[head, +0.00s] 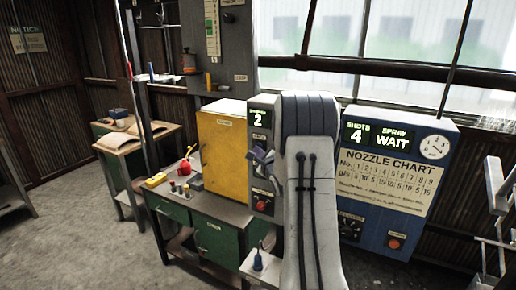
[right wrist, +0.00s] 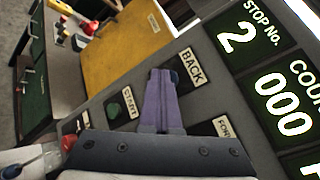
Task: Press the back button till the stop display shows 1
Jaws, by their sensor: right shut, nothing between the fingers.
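The stop display (head: 258,118) shows 2 on the grey control panel; it also reads "STOP NO. 2" in the right wrist view (right wrist: 234,38). The BACK label (right wrist: 191,68) is on the panel. The back button (right wrist: 175,77), dark blue, shows only in part beside the label, behind my fingertips. My right gripper (right wrist: 161,74) is shut and empty, its purple fingers pointing at the back button. I cannot tell whether the tips touch it. In the head view my right gripper (head: 263,157) is in front of the panel, below the display. My left gripper is not in view.
A START label (right wrist: 129,103) with a green button (right wrist: 114,110) and a partly hidden forward label (right wrist: 222,126) lie close by. A count display (right wrist: 284,104) reads 000. A yellow cabinet (head: 222,150) stands left, a blue nozzle chart board (head: 395,185) right.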

